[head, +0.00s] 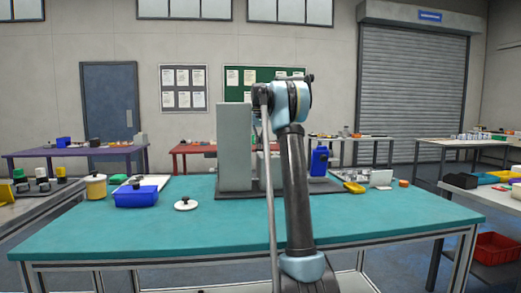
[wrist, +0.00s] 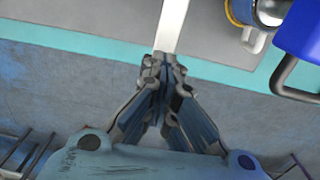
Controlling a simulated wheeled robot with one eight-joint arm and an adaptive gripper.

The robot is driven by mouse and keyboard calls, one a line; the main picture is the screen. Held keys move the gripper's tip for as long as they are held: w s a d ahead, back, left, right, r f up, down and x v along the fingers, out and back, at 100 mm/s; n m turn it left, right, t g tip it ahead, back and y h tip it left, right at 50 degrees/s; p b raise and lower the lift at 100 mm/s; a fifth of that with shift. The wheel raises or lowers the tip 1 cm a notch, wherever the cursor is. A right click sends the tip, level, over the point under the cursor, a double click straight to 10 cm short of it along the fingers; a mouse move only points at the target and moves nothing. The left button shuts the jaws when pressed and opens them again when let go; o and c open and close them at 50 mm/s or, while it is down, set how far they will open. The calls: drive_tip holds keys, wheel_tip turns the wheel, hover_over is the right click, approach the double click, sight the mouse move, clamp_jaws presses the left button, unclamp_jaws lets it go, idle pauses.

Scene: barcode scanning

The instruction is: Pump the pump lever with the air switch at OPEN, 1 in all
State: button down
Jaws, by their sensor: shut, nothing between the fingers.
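In the wrist view my gripper (wrist: 164,62) is shut and empty, its fingers brought together at the tips. A pale straight bar (wrist: 172,25) runs from the top edge of that view to just beyond the fingertips. It may be the pump lever; I cannot tell whether the fingertips touch it. In the head view a tall grey block (head: 235,147) stands on a dark base plate (head: 232,193), left of my arm. My arm hides part of the equipment behind it, and my fingertips do not show there. I cannot make out the air switch or its setting.
A blue body (wrist: 302,30) with a black handle (wrist: 290,78) is at the wrist view's right. The front left of the table is clear.

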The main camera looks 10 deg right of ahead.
drive_tip(key=shift+f, duration=0.9)
drive_tip(key=shift+r, duration=0.1)
drive_tip(key=shift+r, duration=4)
drive_tip(key=shift+r, duration=2)
